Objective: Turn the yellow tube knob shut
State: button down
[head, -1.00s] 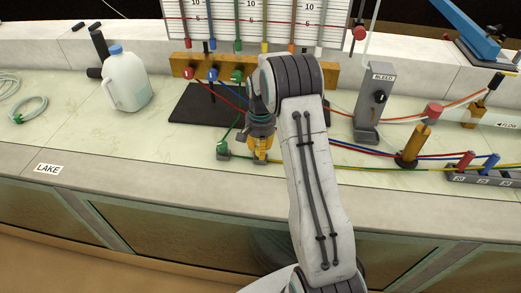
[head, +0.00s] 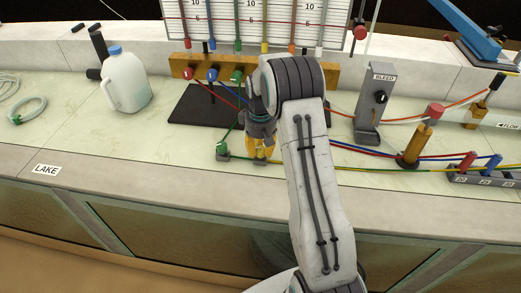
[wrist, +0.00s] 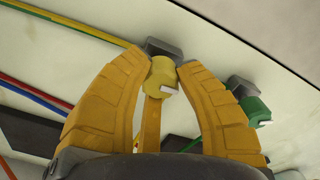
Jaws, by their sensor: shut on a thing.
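The yellow tube knob (wrist: 160,76) is a short yellow cylinder with a small white mark, on a grey block (wrist: 164,48) at the counter. In the wrist view my gripper (wrist: 163,66) has its two orange fingers closed around it, a fingertip on each side. In the head view my gripper (head: 259,153) points down at the counter, left of my arm, and hides the yellow knob.
A green knob (wrist: 254,107) on its own block stands close beside my gripper; it also shows in the head view (head: 222,147). Colored tubes run right along the counter (head: 130,165). A grey BLEED post (head: 369,115) and a white jug (head: 125,82) stand farther off.

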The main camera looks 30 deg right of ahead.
aim_at(260, 148)
jog(key=n, duration=0.4)
jog(key=shift+f+n, duration=0.1)
jog(key=shift+n, duration=0.2)
dwell(0.4)
jog(key=c, duration=0.9)
grip_release()
jog(key=shift+o, duration=0.2)
notch_tip(260, 148, up, 12)
dwell(0.4)
